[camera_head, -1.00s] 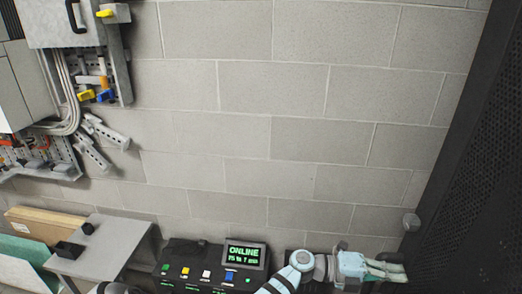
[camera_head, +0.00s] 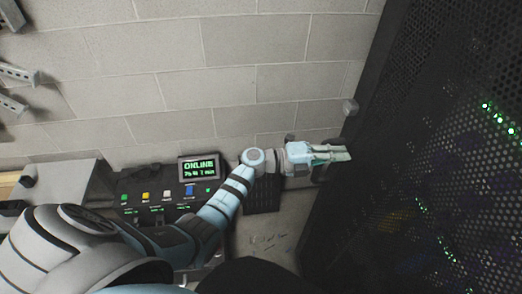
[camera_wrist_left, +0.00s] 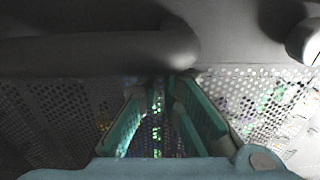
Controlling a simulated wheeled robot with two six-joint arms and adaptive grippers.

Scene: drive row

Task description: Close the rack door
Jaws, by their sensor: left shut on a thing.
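The rack door (camera_head: 450,150) is a tall dark perforated panel filling the right of the head view, with green lights showing through its holes. I cannot tell how far it stands open. My left gripper (camera_head: 335,154) is at the door's left edge, its pale teal fingers shut on the dark door handle (camera_head: 322,172), which they partly hide. In the left wrist view the two teal fingers (camera_wrist_left: 165,100) converge in front of the perforated panel (camera_wrist_left: 255,100), with a thick grey bar (camera_wrist_left: 100,52) above them. My right gripper is not in view.
A control box (camera_head: 165,192) with coloured buttons and a screen (camera_head: 199,166) reading ONLINE stands left of the gripper. A block wall (camera_head: 215,80) closes the back. A small grey knob (camera_head: 350,106) sits by the rack edge.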

